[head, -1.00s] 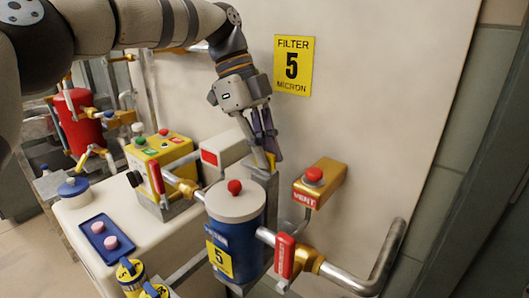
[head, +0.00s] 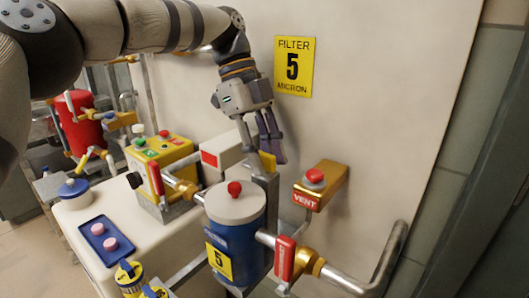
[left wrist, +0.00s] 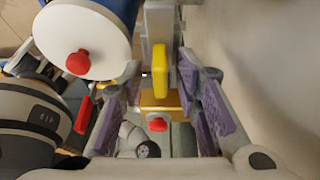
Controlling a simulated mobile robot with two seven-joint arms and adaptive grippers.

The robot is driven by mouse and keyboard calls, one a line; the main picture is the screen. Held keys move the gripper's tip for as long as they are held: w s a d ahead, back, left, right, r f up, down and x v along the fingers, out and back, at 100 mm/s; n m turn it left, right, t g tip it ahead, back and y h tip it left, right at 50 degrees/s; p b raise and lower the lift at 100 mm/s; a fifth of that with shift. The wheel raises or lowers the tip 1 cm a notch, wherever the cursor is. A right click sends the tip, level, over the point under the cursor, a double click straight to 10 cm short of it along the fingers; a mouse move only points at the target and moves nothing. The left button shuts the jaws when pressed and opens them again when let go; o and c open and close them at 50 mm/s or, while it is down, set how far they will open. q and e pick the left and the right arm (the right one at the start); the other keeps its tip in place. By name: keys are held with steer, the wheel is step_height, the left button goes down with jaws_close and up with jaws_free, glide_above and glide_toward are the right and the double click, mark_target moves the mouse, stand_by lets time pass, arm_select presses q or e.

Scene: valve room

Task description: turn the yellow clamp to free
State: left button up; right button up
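The yellow clamp (head: 267,163) is a small yellow lever on top of a grey post (head: 262,182) behind the blue filter housing (head: 236,213). In the left wrist view the clamp (left wrist: 160,70) stands upright in the picture, between my fingers. My left gripper (head: 273,154) points down at the clamp from above, and its purple-padded fingers partly cover it in the head view. In the left wrist view my left gripper (left wrist: 158,88) is open, one finger on each side of the clamp with gaps showing. My right gripper is in neither view.
A gold vent block (head: 320,188) with a red button stands just right of the clamp. A white box with a red panel (head: 222,150) is close on the left. The red-knobbed housing lid (left wrist: 90,35) is near my left finger. The wall is close behind.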

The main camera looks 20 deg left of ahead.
arm_select(q)
steer(key=shift+r, duration=0.1)
steer(key=v, duration=0.6)
steer(key=shift+w, duration=0.15)
steer(key=shift+a+r, duration=0.3)
steer(key=shift+r, duration=0.35)
steer(key=shift+f, duration=0.1)
